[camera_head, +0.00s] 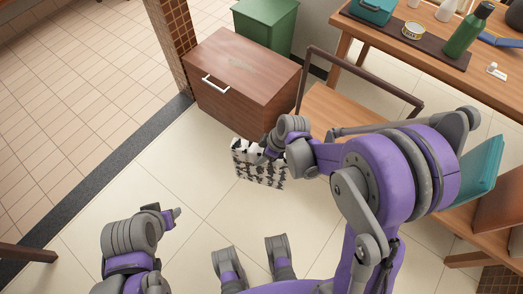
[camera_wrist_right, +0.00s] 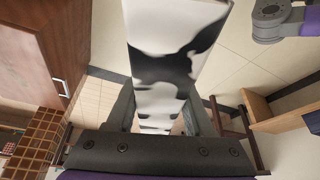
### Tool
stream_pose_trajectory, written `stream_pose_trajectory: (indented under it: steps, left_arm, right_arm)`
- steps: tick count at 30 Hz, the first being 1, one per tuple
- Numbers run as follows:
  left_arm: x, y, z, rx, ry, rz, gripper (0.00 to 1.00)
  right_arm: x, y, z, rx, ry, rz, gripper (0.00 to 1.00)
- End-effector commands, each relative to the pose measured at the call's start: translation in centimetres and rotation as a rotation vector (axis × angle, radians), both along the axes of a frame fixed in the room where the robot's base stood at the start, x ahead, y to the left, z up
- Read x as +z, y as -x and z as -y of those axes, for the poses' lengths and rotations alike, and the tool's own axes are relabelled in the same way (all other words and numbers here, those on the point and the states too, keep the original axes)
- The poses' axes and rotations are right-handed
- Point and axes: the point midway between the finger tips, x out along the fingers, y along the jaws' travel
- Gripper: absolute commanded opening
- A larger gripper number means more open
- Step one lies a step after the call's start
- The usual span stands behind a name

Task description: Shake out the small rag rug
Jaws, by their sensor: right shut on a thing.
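The small rag rug (camera_head: 259,170), white with black patches, hangs below my right gripper (camera_head: 270,150), above the pale tile floor. In the right wrist view the rug (camera_wrist_right: 172,60) runs up from between the two dark fingers of my right gripper (camera_wrist_right: 160,108), which is shut on it. The rug's far end passes out of that view at the top. My left gripper (camera_head: 170,216) is at the lower left in the head view, apart from the rug. Its finger gap cannot be made out.
A brown wooden cabinet (camera_head: 240,85) with a light handle stands just beyond the rug. A green bin (camera_head: 265,25) is behind it. A wooden chair (camera_head: 335,110) and a table (camera_head: 420,55) with a bottle (camera_head: 468,32) are to the right. Floor to the left is clear.

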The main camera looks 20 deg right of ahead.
Motion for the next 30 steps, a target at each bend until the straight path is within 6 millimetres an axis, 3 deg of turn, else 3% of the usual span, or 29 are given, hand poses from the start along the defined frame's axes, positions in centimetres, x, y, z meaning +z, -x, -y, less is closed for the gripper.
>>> stream_pose_trajectory:
  steps: [1,2,4,5,9,11,15,17,18,22,30]
  left_arm:
    - [0.1,0.0,0.0,0.0,0.0,0.0,0.5]
    - [0.1,0.0,0.0,0.0,0.0,0.0,0.5]
    - [0.1,0.0,0.0,0.0,0.0,0.0,0.5]
    - [0.0,0.0,0.0,0.0,0.0,0.0,0.5]
    - [0.0,0.0,0.0,0.0,0.0,0.0,0.5]
    - [0.0,0.0,0.0,0.0,0.0,0.0,0.5]
    - [0.1,0.0,0.0,0.0,0.0,0.0,0.5]
    - [0.1,0.0,0.0,0.0,0.0,0.0,0.5]
    - [0.0,0.0,0.0,0.0,0.0,0.0,0.5]
    - [0.0,0.0,0.0,0.0,0.0,0.0,0.5]
    - [0.0,0.0,0.0,0.0,0.0,0.0,0.5]
  right_arm:
    - [2.7,0.2,0.0,-0.001,-0.001,0.0,0.0]
    - [4.2,0.3,0.0,0.0,-0.001,0.001,0.0]
    - [5.8,0.2,0.0,0.0,0.0,-0.001,0.0]
    - [5.8,0.2,0.0,0.0,0.0,-0.001,0.0]
    - [0.0,0.0,0.0,0.0,0.0,0.0,0.0]
    - [-0.6,0.1,0.0,-0.001,-0.001,0.0,0.0]
    - [4.9,0.3,0.0,-0.001,0.0,0.0,0.0]
    - [5.9,0.2,0.0,0.0,0.0,-0.001,0.0]
    - [5.4,0.1,0.0,0.0,0.0,-0.001,0.0]
    - [-0.2,0.0,0.0,0.0,0.0,0.0,0.0]
    - [-0.4,0.2,0.0,0.0,0.0,0.0,0.0]
